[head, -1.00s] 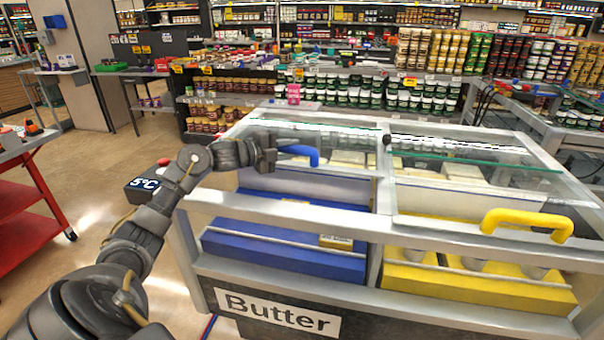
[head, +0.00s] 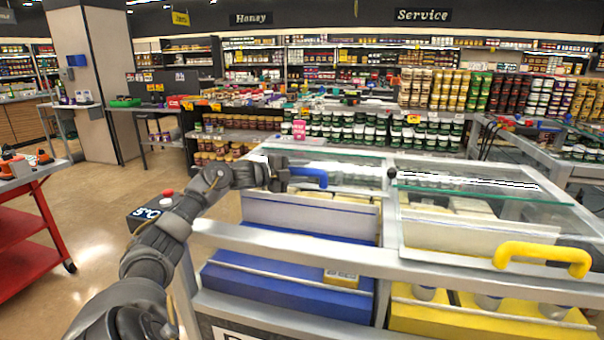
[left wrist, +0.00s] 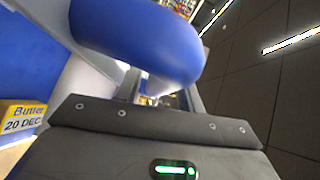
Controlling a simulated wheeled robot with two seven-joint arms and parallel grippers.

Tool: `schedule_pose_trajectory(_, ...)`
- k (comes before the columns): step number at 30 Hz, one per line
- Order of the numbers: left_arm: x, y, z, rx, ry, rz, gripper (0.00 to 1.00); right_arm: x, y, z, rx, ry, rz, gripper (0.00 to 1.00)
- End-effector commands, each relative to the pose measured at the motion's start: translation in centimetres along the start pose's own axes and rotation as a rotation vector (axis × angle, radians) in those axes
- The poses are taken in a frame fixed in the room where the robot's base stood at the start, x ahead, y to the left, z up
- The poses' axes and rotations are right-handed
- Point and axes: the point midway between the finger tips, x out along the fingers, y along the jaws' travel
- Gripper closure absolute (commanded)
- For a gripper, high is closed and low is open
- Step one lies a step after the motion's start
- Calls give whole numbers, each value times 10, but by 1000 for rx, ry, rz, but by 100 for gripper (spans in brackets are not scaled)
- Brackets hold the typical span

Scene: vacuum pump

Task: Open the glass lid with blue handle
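The blue handle (head: 308,176) is on the glass lid (head: 335,172) at the back of the left half of the freezer case. The front of that half is uncovered. My left gripper (head: 278,173) is at the left end of the handle, very close to or touching it. In the left wrist view the blue handle (left wrist: 140,40) fills the top, just beyond the dark gripper body. The fingertips are not clear, so I cannot tell if they close on the handle. My right gripper is not in view.
The right half has a glass lid with a yellow handle (head: 543,260) at the front. A grey front rail (head: 300,245) crosses the case. Blue (head: 285,285) and yellow (head: 450,320) bins sit inside. A red cart (head: 35,225) stands at the left; the floor between is clear.

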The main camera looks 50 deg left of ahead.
Motion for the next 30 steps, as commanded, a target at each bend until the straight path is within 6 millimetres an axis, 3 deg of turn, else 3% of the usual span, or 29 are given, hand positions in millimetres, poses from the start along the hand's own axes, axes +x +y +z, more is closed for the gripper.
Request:
schedule_pose_trajectory(14,-5,2,0,1,1,2,53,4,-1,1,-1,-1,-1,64)
schedule_pose_trajectory(30,-81,4,-1,2,2,4,53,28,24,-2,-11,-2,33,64)
